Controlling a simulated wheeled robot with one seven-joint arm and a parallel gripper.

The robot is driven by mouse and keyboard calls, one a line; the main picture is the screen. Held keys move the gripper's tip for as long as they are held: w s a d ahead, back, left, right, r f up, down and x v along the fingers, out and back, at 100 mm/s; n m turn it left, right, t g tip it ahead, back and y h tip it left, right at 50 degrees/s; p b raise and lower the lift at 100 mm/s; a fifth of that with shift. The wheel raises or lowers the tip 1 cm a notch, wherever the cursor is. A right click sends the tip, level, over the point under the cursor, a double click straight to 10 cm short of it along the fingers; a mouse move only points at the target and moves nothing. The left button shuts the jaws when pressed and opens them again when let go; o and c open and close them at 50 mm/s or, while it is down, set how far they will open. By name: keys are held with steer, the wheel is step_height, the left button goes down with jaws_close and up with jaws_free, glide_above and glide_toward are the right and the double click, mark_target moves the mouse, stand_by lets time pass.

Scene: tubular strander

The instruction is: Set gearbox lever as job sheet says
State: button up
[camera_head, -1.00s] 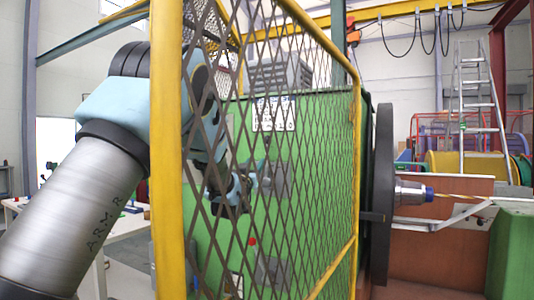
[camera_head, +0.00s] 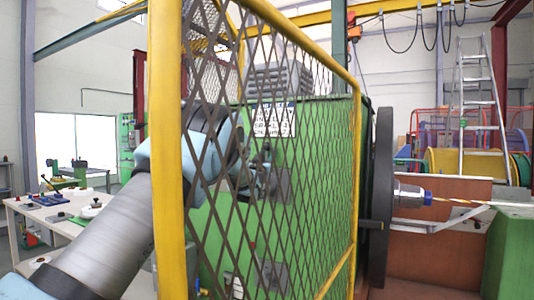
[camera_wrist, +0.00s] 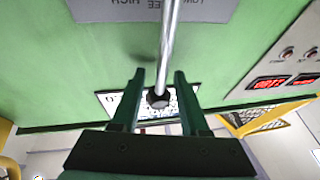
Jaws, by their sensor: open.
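The gearbox lever (camera_wrist: 170,45) is a bright metal rod with a dark round knob (camera_wrist: 158,99) in the wrist view. The rod crosses a grey plate (camera_wrist: 100,9) with upside-down lettering, apparently LOW, FREE and HIGH, and covers part of the middle word. My gripper (camera_wrist: 158,76) is open, its dark green fingers on either side of the rod and knob in the picture. I cannot tell whether they touch. A white printed sheet (camera_wrist: 118,104) shows behind the knob and on the green housing in the head view (camera_head: 274,121); its text is unreadable.
A yellow-framed mesh guard (camera_head: 168,150) stands before the green housing (camera_head: 310,170), with my arm reaching behind it. A large dark wheel (camera_head: 381,200) is right of it. Red digital displays (camera_wrist: 268,84) sit right in the wrist view. A workbench (camera_head: 60,222) stands left.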

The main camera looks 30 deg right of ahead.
jaws_close()
stand_by(0.3)
stand_by(1.1)
